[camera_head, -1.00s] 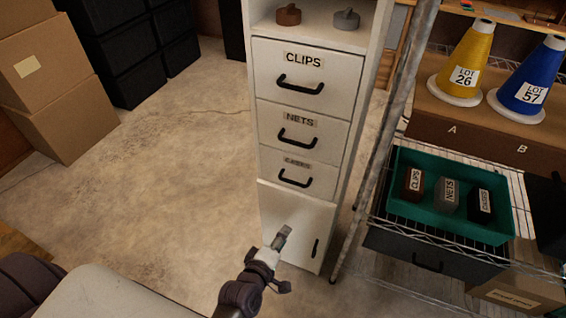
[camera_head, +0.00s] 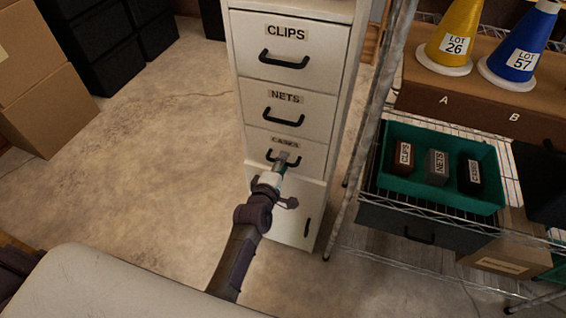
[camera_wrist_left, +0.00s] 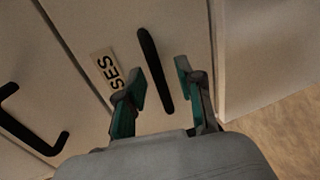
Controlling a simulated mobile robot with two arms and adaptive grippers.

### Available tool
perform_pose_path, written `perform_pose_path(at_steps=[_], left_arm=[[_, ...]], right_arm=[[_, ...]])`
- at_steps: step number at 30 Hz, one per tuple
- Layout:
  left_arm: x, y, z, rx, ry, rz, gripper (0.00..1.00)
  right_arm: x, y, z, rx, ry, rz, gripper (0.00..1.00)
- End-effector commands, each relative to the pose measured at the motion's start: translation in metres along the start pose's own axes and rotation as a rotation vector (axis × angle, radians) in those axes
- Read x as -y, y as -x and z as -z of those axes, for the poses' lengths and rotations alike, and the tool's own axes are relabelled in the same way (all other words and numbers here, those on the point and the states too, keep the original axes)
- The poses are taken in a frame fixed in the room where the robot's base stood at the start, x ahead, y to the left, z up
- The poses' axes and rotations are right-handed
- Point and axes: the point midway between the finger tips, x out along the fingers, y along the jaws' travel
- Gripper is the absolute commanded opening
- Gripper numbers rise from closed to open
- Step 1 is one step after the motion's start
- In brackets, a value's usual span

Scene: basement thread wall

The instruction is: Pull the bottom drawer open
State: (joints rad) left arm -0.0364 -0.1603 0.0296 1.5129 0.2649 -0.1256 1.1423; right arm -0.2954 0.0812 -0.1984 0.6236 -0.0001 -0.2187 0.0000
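In the left wrist view the handle (camera_wrist_left: 153,65) runs between the two green-padded fingers of my left gripper (camera_wrist_left: 161,80). The fingers are apart, one on each side of the handle, with gaps visible. The label (camera_wrist_left: 108,70) is partly covered by a finger. My right gripper is not in view.
Above are the NETS drawer (camera_head: 318,112) and CLIPS drawer (camera_head: 322,58); below is a cabinet door (camera_head: 290,220). A wire shelf at right carries a green tray (camera_head: 440,203) with several labelled blocks. The floor (camera_head: 150,190) left of the cabinet is clear.

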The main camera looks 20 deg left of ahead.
Motion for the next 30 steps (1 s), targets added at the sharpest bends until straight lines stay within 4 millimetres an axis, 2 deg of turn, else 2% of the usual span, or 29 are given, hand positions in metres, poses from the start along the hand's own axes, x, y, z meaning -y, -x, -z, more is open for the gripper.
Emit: perform_pose_path(at_steps=[3, 12, 14, 19, 30], left_arm=[[-0.0001, -0.0079, 0.0003, 0.0, -0.002, 0.0, 0.37], [-0.0001, -0.0097, 0.0002, 0.0, -0.002, 0.0, 0.37], [-0.0001, -0.0096, 0.0002, 0.0, -0.002, 0.0, 0.29], [-0.0001, -0.0095, 0.0001, 0.0, -0.002, 0.0, 0.0], [0.0003, -0.0092, 0.0, 0.0, -0.001, 0.001, 0.0]], right_arm=[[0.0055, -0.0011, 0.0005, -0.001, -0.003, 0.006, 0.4], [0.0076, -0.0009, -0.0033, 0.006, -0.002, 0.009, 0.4], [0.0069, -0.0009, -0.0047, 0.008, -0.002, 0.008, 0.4], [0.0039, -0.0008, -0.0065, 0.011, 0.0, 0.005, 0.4], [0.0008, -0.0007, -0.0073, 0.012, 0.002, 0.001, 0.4]])
